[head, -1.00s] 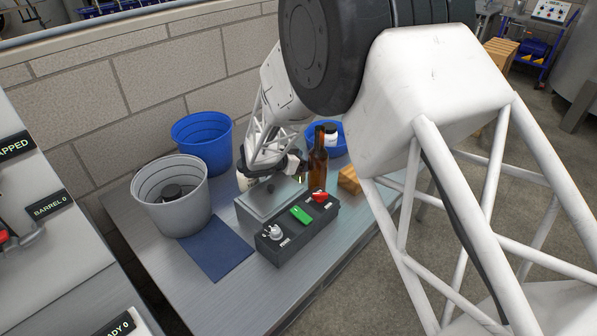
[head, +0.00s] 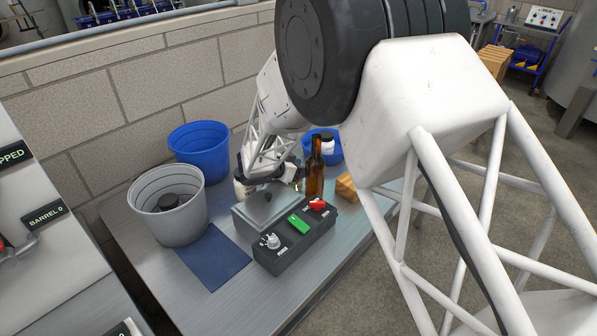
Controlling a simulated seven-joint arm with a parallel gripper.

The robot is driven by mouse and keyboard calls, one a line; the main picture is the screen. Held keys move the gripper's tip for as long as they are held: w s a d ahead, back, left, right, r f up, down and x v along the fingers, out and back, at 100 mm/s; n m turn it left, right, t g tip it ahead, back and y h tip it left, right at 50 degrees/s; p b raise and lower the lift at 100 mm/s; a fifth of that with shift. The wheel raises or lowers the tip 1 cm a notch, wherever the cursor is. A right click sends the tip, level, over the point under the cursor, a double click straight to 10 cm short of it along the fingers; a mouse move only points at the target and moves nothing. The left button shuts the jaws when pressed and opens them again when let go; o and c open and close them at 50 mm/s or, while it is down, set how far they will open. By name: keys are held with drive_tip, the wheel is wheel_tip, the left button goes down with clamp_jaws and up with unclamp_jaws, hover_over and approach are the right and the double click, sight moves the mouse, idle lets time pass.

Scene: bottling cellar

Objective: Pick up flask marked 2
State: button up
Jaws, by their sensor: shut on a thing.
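My gripper (head: 268,178) is low over the far side of the bench, behind the grey metal box. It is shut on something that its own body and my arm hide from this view. A pale, flask-like thing (head: 241,190) shows just left of the gripper, partly covered. I cannot tell whether it is the held thing. No mark 2 can be read on anything here.
A grey box (head: 255,213) and a black control box (head: 293,244) with green and red parts stand in front. Brown bottles (head: 315,178), a blue tub (head: 331,137) and a wooden block (head: 346,187) are right. A grey bucket (head: 170,215) and blue bucket (head: 199,148) stand left.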

drive_tip(key=shift+r, duration=0.15)
clamp_jaws()
wheel_tip(320, 180, up, 17)
drive_tip(key=shift+r, duration=0.2)
